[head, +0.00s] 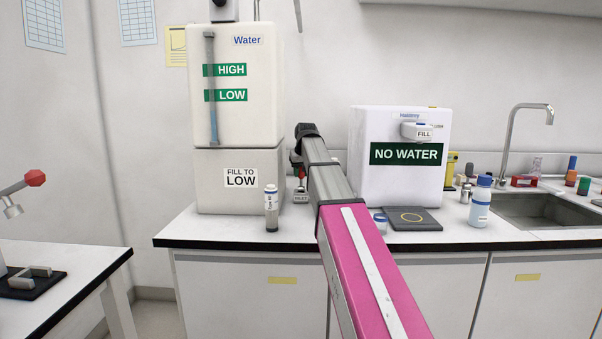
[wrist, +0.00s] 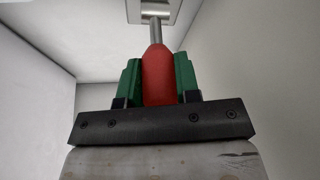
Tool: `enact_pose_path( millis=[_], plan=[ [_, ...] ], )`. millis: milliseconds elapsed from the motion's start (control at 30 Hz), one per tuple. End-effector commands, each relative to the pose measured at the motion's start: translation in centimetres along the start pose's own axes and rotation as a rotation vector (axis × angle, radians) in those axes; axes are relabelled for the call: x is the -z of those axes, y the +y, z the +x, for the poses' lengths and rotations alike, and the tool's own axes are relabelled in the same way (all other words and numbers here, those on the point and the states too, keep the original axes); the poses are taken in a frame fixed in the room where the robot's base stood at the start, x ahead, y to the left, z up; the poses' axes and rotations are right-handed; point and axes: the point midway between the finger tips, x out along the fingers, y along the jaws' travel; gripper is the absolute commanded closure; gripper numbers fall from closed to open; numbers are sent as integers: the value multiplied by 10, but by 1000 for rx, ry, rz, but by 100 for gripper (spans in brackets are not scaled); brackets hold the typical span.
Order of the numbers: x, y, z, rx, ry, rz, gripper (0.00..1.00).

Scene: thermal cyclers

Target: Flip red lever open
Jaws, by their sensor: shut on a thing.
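The red lever (wrist: 158,75) shows in the wrist view, with its metal stem (wrist: 155,32) running up to a pale fixture (wrist: 153,10). My gripper (wrist: 158,82) is shut on the red lever, with one green finger on each side of it.
The white water tank (head: 240,120) stands left of my arm and the NO WATER unit (head: 400,180) right. A capped tube (head: 271,210) stands in front of the tank. A dark pad (head: 412,222) and a white bottle (head: 480,200) are on the counter at right.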

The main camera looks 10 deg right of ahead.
Motion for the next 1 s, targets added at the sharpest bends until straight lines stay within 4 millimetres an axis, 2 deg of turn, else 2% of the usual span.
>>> enact_pose_path(
  millis=[367, 1000],
  plan=[
    [-14, -4, -4, -40, 131, -17, 100],
    [-49, -14, -4, -184, 611, -78, 100]
  ],
)
